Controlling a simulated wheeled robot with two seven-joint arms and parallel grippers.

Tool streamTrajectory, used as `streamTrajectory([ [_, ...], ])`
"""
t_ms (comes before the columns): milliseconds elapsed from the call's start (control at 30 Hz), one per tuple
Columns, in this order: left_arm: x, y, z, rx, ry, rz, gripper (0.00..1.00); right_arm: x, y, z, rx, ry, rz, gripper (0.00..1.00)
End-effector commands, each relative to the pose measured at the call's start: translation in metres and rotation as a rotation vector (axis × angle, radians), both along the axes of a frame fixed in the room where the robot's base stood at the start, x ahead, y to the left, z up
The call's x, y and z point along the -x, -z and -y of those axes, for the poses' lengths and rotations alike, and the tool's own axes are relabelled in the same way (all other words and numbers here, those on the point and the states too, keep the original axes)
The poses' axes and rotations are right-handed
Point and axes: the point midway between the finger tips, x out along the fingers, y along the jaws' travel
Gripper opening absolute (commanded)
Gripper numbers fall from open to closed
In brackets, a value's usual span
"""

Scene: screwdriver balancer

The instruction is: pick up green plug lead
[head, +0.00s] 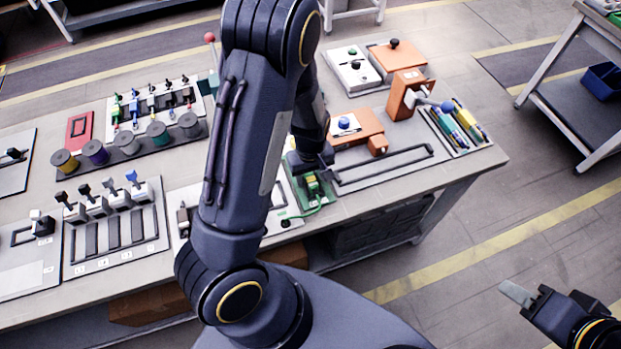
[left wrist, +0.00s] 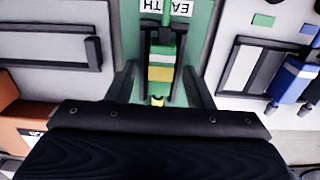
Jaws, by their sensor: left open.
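The green plug lead (left wrist: 161,62), a green body with white and yellow bands, sits in a dark-framed slot on a green panel (left wrist: 206,22) labelled EARTH in the left wrist view. In the head view the plug (head: 313,186) shows just below my left gripper (head: 311,176), with a thin green cable beside it. In the left wrist view my left gripper (left wrist: 160,92) is open, with one dark finger on each side of the plug's near end. I cannot tell whether the fingers touch it. My right gripper (head: 522,294) is at the lower right, away from the bench; its jaw gap is unclear.
A blue plug (left wrist: 290,82) lies to the right of the green panel in the left wrist view. Orange blocks (head: 358,128) and a rack of coloured plugs (head: 456,127) stand to the right on the bench. Spools (head: 95,152) and levers (head: 100,203) stand to the left.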

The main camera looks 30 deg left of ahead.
Motion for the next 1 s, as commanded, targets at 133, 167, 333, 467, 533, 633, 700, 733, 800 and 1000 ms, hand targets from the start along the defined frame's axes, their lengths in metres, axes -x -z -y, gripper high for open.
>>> streamTrajectory([
  [133, 0.0, 0.0, 0.0, 0.0, 0.0, 0.0, 0.32, 0.0, 0.0, 0.0, 0.0, 0.0, 0.0, 0.36],
  [167, 0.0, 0.0, 0.0, 0.0, 0.0, 0.0, 0.28, 0.0, 0.0, 0.0, 0.0, 0.0, 0.0, 0.36],
  [333, 0.0, 0.0, 0.0, 0.0, 0.0, 0.0, 0.05, 0.0, 0.0, 0.0, 0.0, 0.0, 0.0, 0.36],
  [467, 0.0, 0.0, 0.0, 0.0, 0.0, 0.0, 0.01, 0.0, 0.0, 0.0, 0.0, 0.0, 0.0, 0.36],
  [533, 0.0, -0.001, 0.0, 0.0, 0.0, 0.0, 0.01, 0.0, 0.0, 0.0, 0.0, 0.0, 0.0, 0.36],
  [633, 0.0, -0.002, 0.0, 0.0, 0.0, 0.0, 0.01, 0.0, 0.0, 0.0, 0.0, 0.0, 0.0, 0.36],
  [700, 0.0, -0.005, 0.0, 0.0, 0.0, 0.0, 0.01, 0.0, 0.0, 0.0, 0.0, 0.0, 0.0, 0.36],
  [733, -0.001, -0.007, 0.0, 0.0, 0.0, 0.001, 0.01, 0.0, 0.0, 0.0, 0.0, 0.0, 0.0, 0.36],
  [800, -0.001, -0.013, 0.0, 0.0, 0.001, 0.003, 0.01, 0.0, -0.001, 0.0, 0.0, 0.0, 0.0, 0.36],
  [1000, 0.012, -0.049, 0.005, 0.002, 0.003, 0.004, 0.01, 0.0, -0.002, 0.0, 0.0, 0.0, 0.0, 0.36],
])
